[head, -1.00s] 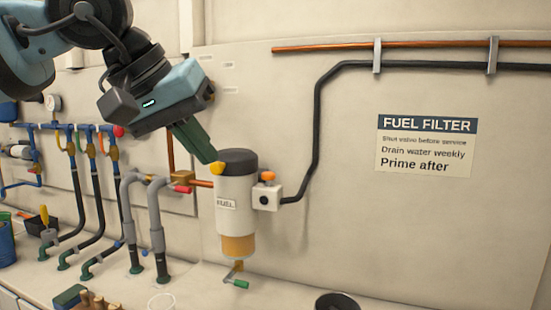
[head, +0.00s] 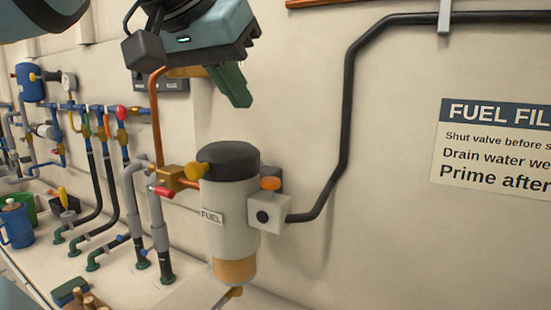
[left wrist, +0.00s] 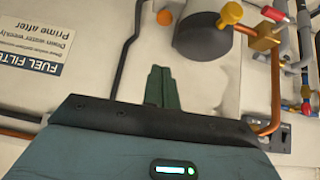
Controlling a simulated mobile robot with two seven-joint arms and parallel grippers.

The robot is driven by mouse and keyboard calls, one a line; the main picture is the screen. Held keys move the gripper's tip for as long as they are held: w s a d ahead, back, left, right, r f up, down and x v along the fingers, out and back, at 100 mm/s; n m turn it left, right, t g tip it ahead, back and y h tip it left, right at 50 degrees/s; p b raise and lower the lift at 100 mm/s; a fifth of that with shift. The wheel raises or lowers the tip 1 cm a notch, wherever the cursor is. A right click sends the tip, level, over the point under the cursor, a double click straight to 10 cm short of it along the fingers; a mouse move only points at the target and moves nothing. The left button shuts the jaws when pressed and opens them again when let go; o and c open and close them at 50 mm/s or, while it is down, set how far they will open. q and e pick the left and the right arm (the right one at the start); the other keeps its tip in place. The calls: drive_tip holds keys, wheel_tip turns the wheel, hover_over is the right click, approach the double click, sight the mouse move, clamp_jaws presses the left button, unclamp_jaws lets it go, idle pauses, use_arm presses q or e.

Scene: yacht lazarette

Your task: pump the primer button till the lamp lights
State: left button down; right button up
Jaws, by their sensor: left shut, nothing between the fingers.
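The fuel filter (head: 230,215) is a white canister with a black cap (head: 232,160), mounted upright against the wall. A yellow knob (head: 196,170) sits at the left of its head. On its right is a pale box (head: 266,214) with a dark round spot on its front and an orange knob (head: 270,184) on top. I cannot tell which part is the primer button; no lit lamp shows on the filter. My left gripper (head: 240,102) is shut and empty, above the cap and apart from it. Its closed fingers (left wrist: 160,72) also show in the left wrist view. My right gripper is out of view.
A brass valve with a red handle (head: 161,191) and copper pipe adjoins the filter's left. A black hose (head: 345,140) runs from the box up the wall. Grey pipes (head: 158,225) stand left. The wall right of the hose is clear apart from the FUEL FILTER sign (head: 492,150).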

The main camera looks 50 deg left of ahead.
use_arm(q)
drive_tip(key=shift+s, duration=0.15)
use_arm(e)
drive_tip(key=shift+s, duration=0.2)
use_arm(q)
hover_over(267, 180)
drive_tip(key=f, duration=0.5)
drive_tip(key=s+f, duration=0.1)
drive_tip(key=f, duration=0.1)
drive_tip(key=shift+d+f+b, duration=0.15)
drive_tip(key=shift+b, duration=0.25)
wheel_tip(267, 180, down, 3)
drive_tip(key=shift+w+f, duration=0.1)
drive_tip(key=shift+f, duration=0.45)
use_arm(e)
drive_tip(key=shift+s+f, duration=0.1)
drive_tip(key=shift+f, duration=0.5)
